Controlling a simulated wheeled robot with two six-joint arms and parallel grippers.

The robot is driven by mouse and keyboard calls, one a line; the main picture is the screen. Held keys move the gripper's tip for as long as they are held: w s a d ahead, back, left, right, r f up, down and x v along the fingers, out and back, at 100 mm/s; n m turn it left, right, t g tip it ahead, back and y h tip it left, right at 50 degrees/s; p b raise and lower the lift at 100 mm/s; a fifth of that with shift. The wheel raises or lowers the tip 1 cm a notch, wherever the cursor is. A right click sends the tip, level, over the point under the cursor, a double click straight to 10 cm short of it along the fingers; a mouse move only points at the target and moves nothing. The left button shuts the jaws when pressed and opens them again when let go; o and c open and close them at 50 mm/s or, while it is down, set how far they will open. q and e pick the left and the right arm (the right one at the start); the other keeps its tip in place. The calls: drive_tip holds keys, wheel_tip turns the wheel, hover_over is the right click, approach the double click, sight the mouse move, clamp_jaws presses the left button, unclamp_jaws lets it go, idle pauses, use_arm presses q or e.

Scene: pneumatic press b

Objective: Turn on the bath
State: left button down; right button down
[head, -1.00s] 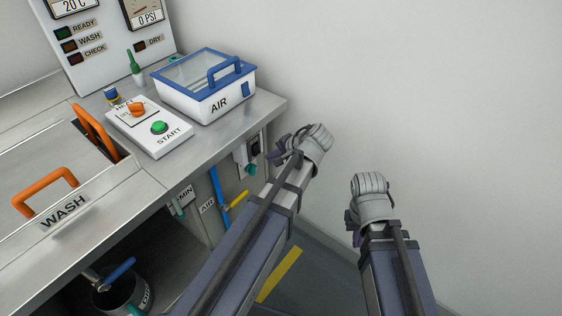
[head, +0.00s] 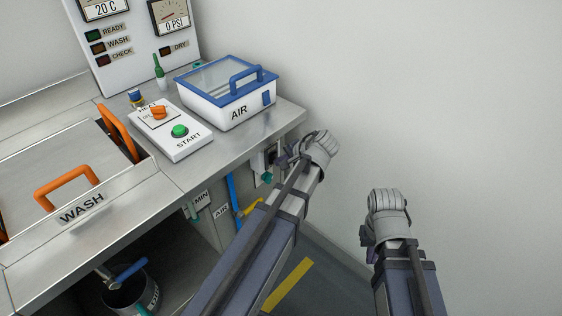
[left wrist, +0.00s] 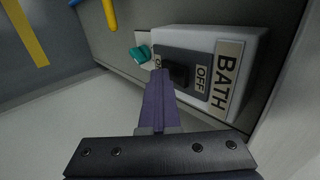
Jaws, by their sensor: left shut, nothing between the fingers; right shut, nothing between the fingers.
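The bath switch is a white box with a BATH label, a dark plate marked ON and OFF, and a black knob (left wrist: 180,75). It fills the upper right of the left wrist view. In the head view the switch box (head: 257,163) is on the bench's side, partly hidden by my left gripper (head: 284,160). My left gripper's purple fingers (left wrist: 158,76) are shut and empty, with their tips at the plate near the ON label. I cannot tell whether they touch the knob. My right gripper (head: 367,238) is shut and empty, away to the right.
A teal fitting (left wrist: 140,53) sits beside the switch. A yellow handle (head: 254,207) and blue pipe (head: 232,190) are below. A plain wall (head: 440,100) is at right.

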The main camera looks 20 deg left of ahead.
use_arm(q)
drive_tip(key=shift+r, duration=0.15)
use_arm(e)
drive_tip(key=shift+r, duration=0.2)
use_arm(q)
drive_tip(key=shift+r+p, duration=0.7)
drive_tip(key=shift+p, duration=0.15)
use_arm(e)
drive_tip(key=shift+r, duration=0.65)
